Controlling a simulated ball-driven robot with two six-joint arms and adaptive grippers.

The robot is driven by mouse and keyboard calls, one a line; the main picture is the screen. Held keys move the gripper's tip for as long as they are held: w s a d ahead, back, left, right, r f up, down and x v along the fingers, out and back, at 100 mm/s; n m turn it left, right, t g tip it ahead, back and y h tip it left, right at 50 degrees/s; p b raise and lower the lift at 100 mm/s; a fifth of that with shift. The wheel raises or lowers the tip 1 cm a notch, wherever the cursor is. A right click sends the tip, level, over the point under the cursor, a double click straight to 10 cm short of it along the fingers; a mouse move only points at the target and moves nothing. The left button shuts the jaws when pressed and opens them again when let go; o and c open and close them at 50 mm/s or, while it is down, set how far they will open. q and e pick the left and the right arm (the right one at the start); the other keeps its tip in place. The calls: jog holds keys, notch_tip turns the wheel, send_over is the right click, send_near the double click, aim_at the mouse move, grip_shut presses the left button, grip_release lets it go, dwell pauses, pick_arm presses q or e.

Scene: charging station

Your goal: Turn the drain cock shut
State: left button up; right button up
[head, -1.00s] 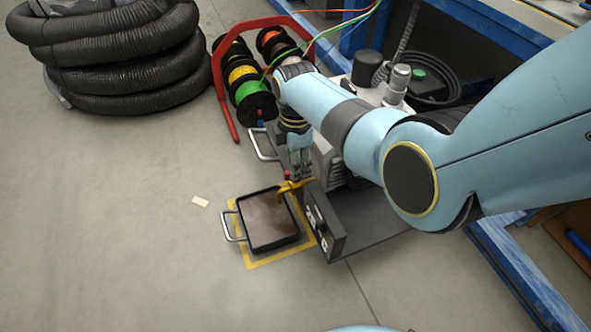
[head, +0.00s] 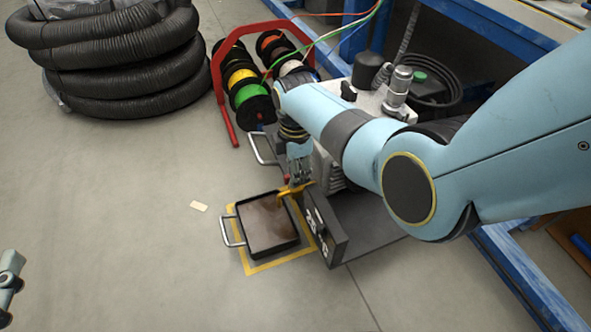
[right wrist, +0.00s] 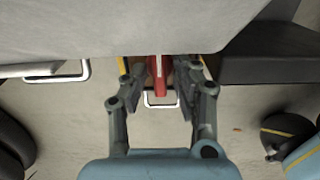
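The drain cock's red handle (right wrist: 160,75) shows in the right wrist view, pointing toward me between my right gripper's fingers (right wrist: 161,82). The fingers are open, one on each side, with narrow gaps to the handle. In the head view the right gripper (head: 300,175) reaches down at the yellow drain spout (head: 292,190), beside the dark machine base; it mostly hides the handle there. The spout ends over the rim of a black drip pan (head: 268,246) holding brown liquid. Part of my left arm (head: 9,275) shows at the lower left edge; its finger state is unclear.
The pan stands inside a yellow floor outline (head: 275,263). A machine (head: 385,100) with a dark base plate (head: 375,236) lies right of it. A red cable reel rack (head: 218,85) and a coiled black hose (head: 110,60) stand behind.

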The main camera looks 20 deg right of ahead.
grip_shut()
